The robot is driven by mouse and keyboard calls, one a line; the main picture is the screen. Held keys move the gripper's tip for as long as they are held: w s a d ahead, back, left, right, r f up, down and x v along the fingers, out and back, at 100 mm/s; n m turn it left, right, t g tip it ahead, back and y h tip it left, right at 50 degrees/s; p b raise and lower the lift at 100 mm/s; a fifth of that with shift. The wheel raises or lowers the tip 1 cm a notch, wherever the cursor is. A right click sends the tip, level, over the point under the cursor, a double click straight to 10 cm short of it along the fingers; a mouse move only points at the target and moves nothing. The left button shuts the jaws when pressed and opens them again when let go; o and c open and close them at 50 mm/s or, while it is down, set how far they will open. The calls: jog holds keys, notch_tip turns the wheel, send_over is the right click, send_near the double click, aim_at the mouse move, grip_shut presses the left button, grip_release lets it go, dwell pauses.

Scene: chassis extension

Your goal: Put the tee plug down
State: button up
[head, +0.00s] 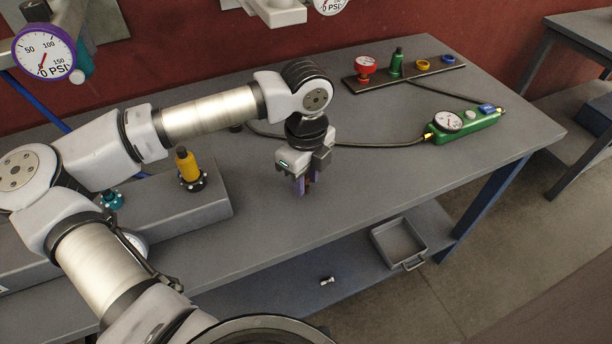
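My gripper (304,186) points down above the middle of the grey workbench (370,185). Purple and dark brown parts show at its fingertips, close together. I cannot tell which of these are fingers and which, if any, are a held tee plug. I cannot tell whether the tips touch the bench top. No tee plug can be made out for certain elsewhere. A small pale metal piece (327,281) lies on the lower shelf, too small to identify.
A green gauge block (470,125) with a hose stands at the right of the bench. A dark strip (405,76) with red, green, yellow and blue fittings lies at the back. A yellow-topped valve (188,165) stands left. A grey tray (399,243) sits on the lower shelf.

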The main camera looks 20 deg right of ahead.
aim_at(306, 177)
jog(key=shift+o, duration=0.6)
jog(key=shift+r, duration=0.1)
jog(key=shift+r+p, duration=0.75)
notch_tip(306, 177, up, 11)
jog(key=b, duration=0.1)
jog(key=shift+r+b, duration=0.15)
jog(key=shift+b, duration=0.25)
